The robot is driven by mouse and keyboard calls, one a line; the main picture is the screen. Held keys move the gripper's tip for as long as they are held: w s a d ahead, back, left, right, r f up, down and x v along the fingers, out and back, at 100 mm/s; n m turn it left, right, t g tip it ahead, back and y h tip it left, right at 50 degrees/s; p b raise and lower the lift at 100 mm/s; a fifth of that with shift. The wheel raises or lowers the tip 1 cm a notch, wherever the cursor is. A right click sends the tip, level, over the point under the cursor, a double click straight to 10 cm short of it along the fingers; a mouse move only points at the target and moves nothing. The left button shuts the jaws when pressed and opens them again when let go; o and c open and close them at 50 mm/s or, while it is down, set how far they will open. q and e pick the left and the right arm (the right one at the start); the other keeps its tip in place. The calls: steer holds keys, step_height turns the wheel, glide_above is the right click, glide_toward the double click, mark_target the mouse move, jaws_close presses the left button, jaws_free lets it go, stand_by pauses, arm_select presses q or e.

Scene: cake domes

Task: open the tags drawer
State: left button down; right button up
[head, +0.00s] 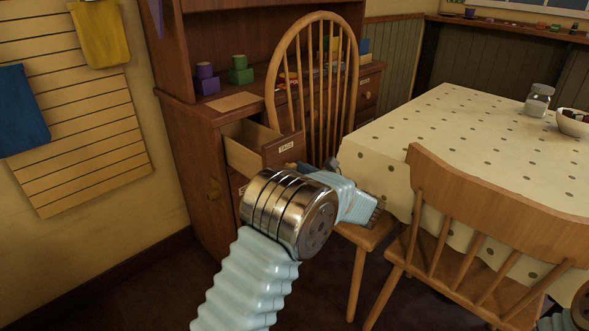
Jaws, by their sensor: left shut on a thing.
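The tags drawer (250,158) is pulled out of the wooden cabinet (192,140), with its open inside and pale side wall showing. Its dark front carries a white label reading TAGS (287,148). My left gripper (301,168) is at the drawer front, just below the label, and is shut on the drawer's handle. The handle itself is mostly hidden by my gripper and wrist. My right gripper is not in view; only a bit of my right arm shows at the lower right corner.
A spindle-back chair (318,85) stands close to the right of the drawer. A second chair (480,215) and a table with a dotted cloth (455,130) fill the right. Floor at lower left is clear.

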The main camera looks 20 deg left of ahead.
arm_select(q)
steer(key=c, duration=0.8)
jaws_free()
steer(key=v, duration=1.3)
steer(key=shift+s+d+f, duration=0.1)
steer(key=shift+s+d, duration=0.1)
steer(key=shift+d, duration=0.15)
